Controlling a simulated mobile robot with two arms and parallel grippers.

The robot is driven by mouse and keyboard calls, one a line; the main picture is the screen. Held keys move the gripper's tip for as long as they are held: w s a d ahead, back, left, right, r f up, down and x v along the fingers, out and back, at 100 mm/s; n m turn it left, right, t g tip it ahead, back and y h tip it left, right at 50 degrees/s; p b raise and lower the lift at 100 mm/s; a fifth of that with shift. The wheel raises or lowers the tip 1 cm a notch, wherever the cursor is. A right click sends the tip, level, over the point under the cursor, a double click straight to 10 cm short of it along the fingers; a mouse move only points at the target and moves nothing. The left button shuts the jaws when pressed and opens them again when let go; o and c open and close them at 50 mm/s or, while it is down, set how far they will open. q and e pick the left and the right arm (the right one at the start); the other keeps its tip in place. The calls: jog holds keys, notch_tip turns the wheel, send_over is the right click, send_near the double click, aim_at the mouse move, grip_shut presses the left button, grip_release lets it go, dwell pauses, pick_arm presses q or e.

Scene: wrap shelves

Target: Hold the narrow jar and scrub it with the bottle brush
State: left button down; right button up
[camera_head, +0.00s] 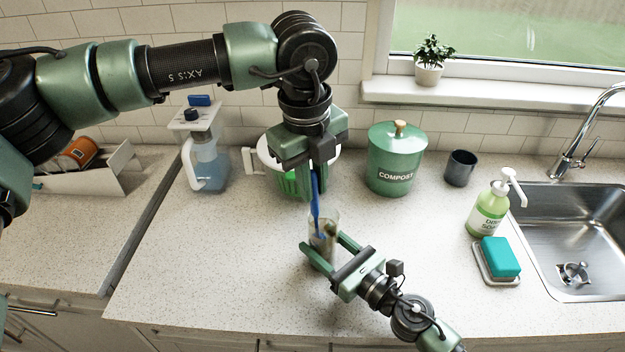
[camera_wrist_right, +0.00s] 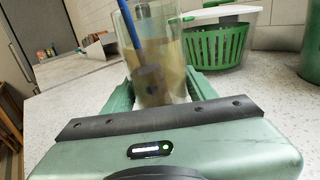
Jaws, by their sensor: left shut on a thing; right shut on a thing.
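The narrow jar (camera_head: 323,232) is clear glass with a brownish tint inside and stands upright at the middle of the counter; it also shows in the right wrist view (camera_wrist_right: 172,60). My right gripper (camera_head: 325,248) is shut on the jar from the front right, one finger on each side. The bottle brush (camera_head: 316,200) has a blue handle. My left gripper (camera_head: 312,180) points down above the jar and is shut on the brush handle. The brush reaches down into the jar, and its dark head shows through the glass in the right wrist view (camera_wrist_right: 150,79).
A salad spinner with a green basket (camera_head: 287,183), a water pitcher (camera_head: 208,160) and a green compost bin (camera_head: 396,160) stand behind. Dish soap (camera_head: 489,208), a teal sponge (camera_head: 500,257) and the sink (camera_head: 585,240) are at right. The front left counter is clear.

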pick_arm(q)
jog(key=shift+w+d, duration=0.25)
jog(key=shift+d, duration=0.2)
jog(key=shift+d+r, duration=0.6)
jog(key=shift+r, duration=2.4)
notch_tip(320, 180, down, 6)
jog(key=shift+s, duration=0.35)
jog(key=shift+a, duration=0.1)
jog(key=shift+w+a, duration=0.35)
jog(key=shift+a, duration=0.2)
jog(key=shift+r, duration=0.1)
